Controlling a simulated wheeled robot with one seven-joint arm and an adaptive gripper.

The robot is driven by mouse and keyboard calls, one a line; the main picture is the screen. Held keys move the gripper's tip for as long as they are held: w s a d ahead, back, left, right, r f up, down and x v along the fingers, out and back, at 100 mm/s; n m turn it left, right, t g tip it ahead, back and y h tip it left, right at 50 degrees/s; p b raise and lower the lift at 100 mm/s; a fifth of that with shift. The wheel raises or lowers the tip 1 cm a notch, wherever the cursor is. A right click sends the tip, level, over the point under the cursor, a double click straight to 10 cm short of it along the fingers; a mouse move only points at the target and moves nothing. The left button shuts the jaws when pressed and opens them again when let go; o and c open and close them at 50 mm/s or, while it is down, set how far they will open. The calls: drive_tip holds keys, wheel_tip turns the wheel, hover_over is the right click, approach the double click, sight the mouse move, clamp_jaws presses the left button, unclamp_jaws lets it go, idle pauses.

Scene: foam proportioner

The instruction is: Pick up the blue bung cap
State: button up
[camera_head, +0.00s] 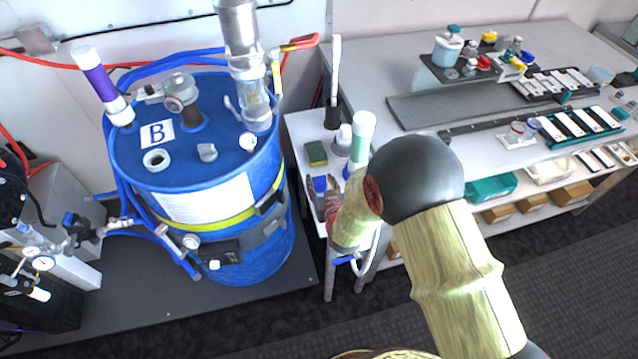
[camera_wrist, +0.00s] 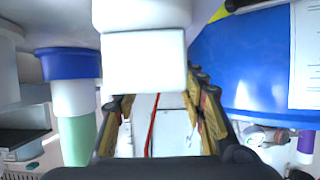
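A small blue piece (camera_head: 319,184), which may be the blue bung cap, shows beside my fingers over the narrow white stand in the head view. It is too small and too covered to be sure. My gripper (camera_head: 329,199) is over the front of this stand, pointing left toward the drum. In the wrist view the fingers of my gripper (camera_wrist: 158,108) are apart, with a white blocky thing (camera_wrist: 145,62) in front of them. No blue cap shows clearly between them. I cannot tell whether the fingers touch the white thing.
The white stand (camera_head: 303,128) holds a sponge (camera_head: 316,153) and a green-and-white tube (camera_head: 361,136), also in the wrist view (camera_wrist: 75,110). The blue drum (camera_head: 230,205) stands close on the left, with fittings on its lid. A loaded bench (camera_head: 365,65) is on the right.

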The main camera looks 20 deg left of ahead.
drive_tip(key=c, duration=0.8)
drive_tip(key=shift+o, duration=0.2)
